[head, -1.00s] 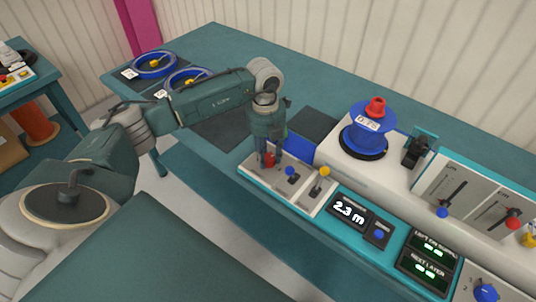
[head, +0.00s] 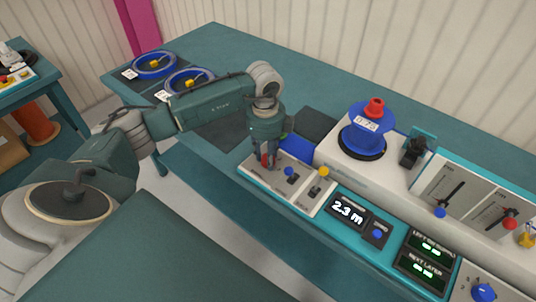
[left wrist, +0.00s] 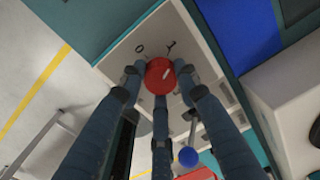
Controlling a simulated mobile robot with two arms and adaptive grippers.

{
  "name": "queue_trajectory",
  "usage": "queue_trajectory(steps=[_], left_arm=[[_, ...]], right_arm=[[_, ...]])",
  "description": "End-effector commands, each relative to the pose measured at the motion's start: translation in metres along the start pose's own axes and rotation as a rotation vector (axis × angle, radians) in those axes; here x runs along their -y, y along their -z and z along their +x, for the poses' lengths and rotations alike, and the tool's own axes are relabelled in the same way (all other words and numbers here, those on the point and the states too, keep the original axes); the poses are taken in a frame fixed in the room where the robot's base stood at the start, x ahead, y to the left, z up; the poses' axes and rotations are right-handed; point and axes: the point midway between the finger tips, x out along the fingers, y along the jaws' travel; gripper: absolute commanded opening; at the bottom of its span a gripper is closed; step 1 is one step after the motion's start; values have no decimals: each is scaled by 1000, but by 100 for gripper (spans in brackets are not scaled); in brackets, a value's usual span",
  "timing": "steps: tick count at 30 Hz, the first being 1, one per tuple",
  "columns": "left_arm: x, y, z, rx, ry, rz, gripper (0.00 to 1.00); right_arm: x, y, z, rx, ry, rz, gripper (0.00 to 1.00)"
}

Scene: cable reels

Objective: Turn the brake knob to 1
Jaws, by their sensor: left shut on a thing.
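The red knob (left wrist: 160,76) sits on the pale plate at the left end of the control panel. In the left wrist view it shows a short white mark on top, with two small dark symbols on the plate beyond it. My left gripper (left wrist: 161,88) points down over it with its fingers closed around its sides. In the head view the left gripper (head: 267,160) hides most of the red knob. I cannot read which symbol the white mark points to. My right gripper is not in view.
A blue-capped lever (head: 290,171) and a yellow-capped lever (head: 323,172) stand close to the right of the gripper. A display (head: 348,211) reads 2.3 m. A blue reel (head: 364,138) stands behind. A blue selector knob (head: 485,292) is at lower right.

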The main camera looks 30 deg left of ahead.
Motion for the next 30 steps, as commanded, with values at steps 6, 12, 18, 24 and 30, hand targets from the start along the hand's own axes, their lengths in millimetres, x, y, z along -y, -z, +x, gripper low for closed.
queue_trajectory(steps=[6, 12, 18, 24, 30], left_arm=[[4, -7, -6, 16, 17, -126, 6], [4, -7, -6, 19, 16, -184, 6], [3, -8, -6, 20, 15, -203, 6], [3, -8, -6, 21, 14, -205, 6], [3, -8, -6, 21, 13, -204, 45]], right_arm=[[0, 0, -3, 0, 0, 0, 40], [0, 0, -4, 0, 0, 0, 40], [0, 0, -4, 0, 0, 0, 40], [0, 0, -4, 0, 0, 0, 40], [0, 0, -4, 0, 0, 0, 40]])
